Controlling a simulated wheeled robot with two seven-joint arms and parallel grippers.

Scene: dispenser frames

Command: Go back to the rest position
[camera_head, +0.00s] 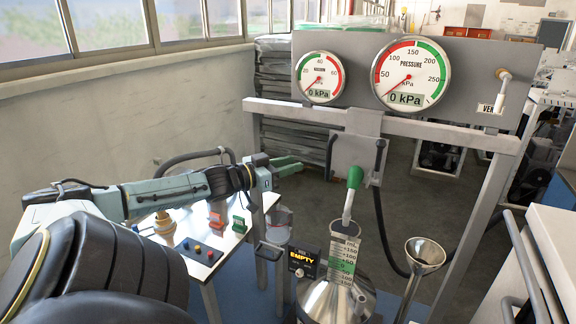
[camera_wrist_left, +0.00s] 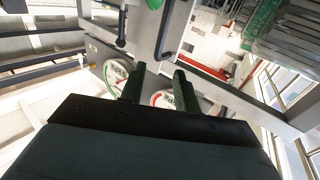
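My left arm reaches in from the left in the head view. My right gripper shows in neither view.
A grey frame (camera_head: 400,130) carries a vacuum gauge (camera_head: 319,77) and a pressure gauge (camera_head: 411,74), both reading 0 kPa. Below stand a metal vessel (camera_head: 335,302), a green-handled lever (camera_head: 354,178), an EMPTY display (camera_head: 303,260) and a funnel (camera_head: 425,253). A small white table (camera_head: 190,226) is beneath my left arm.

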